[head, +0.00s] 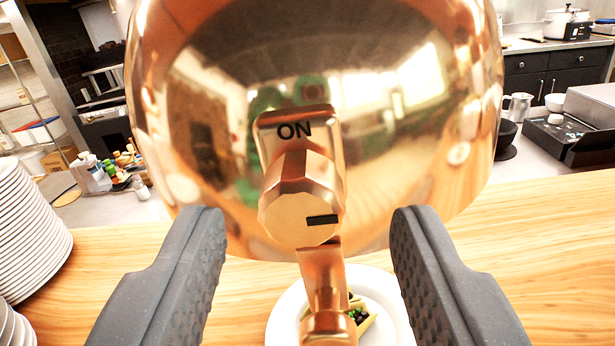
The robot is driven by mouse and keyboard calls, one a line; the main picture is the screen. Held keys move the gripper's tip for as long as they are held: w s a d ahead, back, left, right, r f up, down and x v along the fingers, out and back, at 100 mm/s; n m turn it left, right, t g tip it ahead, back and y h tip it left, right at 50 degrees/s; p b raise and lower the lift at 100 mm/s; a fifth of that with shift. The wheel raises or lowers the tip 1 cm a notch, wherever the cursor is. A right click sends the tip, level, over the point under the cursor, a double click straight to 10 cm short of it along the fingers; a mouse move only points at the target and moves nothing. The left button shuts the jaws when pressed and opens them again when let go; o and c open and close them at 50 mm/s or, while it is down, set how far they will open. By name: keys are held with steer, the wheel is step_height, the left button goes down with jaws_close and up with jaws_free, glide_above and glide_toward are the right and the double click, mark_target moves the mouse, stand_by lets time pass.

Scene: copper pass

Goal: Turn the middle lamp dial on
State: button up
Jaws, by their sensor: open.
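A copper lamp (400,130) with a rounded, shiny shade fills the middle of the head view. On its front is a faceted copper dial (290,215) below a small plate (294,130) marked ON. A black mark on the dial's face sits at its right side, pointing right and not up at the word ON. My gripper (309,240) is open, with one dark grey finger on each side of the dial. Neither finger touches the dial. No other lamp is in view.
A white plate (285,318) with food lies on the wooden counter (540,235) below the lamp. Stacked white plates (28,230) stand at the left edge. A scale-like appliance (565,138) and a metal jug (517,107) are at the back right.

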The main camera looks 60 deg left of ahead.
steer(key=shift+w+a, duration=0.25)
steer(key=shift+a, duration=0.1)
steer(key=c, duration=1)
steer(key=shift+f+n+b, duration=0.2)
steer(key=shift+n+b, duration=0.8)
steer(key=shift+n, duration=0.2)
steer(key=n+b, duration=0.5)
steer(key=n, duration=0.1)
steer(key=n+b, duration=0.5)
steer(key=n, duration=0.1)
steer(key=shift+f+h, duration=0.1)
steer(key=shift+h, duration=0.3)
steer(key=shift+n+b, duration=1.4)
steer(key=shift+n, duration=0.1)
